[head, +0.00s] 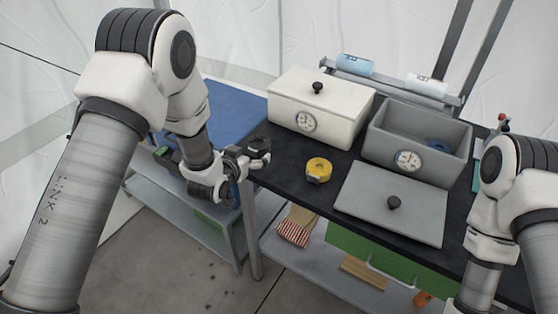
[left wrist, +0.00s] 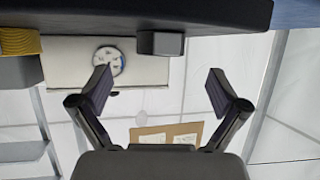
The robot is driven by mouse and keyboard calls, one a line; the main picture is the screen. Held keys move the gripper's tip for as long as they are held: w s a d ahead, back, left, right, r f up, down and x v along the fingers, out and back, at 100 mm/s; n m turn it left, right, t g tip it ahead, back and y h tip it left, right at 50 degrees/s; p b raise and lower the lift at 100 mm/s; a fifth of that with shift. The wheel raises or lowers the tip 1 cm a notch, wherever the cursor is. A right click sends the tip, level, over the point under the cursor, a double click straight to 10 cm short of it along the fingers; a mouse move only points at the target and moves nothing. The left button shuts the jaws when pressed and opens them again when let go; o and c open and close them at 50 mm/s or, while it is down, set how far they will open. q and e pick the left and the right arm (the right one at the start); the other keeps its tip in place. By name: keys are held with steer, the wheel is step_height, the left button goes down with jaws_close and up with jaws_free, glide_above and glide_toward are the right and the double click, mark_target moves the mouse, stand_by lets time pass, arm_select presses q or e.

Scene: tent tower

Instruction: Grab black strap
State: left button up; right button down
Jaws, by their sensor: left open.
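A small dark roll, which looks like the black strap (head: 258,143), stands at the left end of the black tabletop in the head view. In the left wrist view, where the scene appears upside down, the black strap (left wrist: 160,43) sits at the tabletop, roughly centred between my fingers but beyond their tips. My left gripper (head: 243,160) is close beside it at the table's left edge. The left wrist view shows its fingers (left wrist: 159,74) spread wide with nothing between them. My right arm shows at the lower right of the head view, but its gripper is out of frame.
A yellow roll (head: 319,170) lies to the right of the strap. Behind stands a lidded white box (head: 320,105) with a gauge. An open grey box (head: 416,143) and a flat grey lid (head: 392,203) are further right. A blue-topped table (head: 232,108) is at left.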

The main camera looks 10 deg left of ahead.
mark_target(259, 143)
arm_select(q)
steer(key=shift+w, duration=0.3)
steer(key=x, duration=0.2)
steer(key=p+x, duration=0.1)
steer(key=x, duration=0.1)
steer(key=p+x, duration=0.1)
steer(key=x, duration=0.1)
steer(key=shift+w+r, duration=0.2)
steer(key=shift+w, duration=0.25)
steer(key=shift+w+d+f, duration=0.1)
steer(key=shift+w+f, duration=0.2)
steer(key=shift+w, duration=0.05)
steer(key=shift+s, duration=0.1)
steer(key=c, duration=1.3)
arm_select(e)
steer(key=shift+r, duration=0.5)
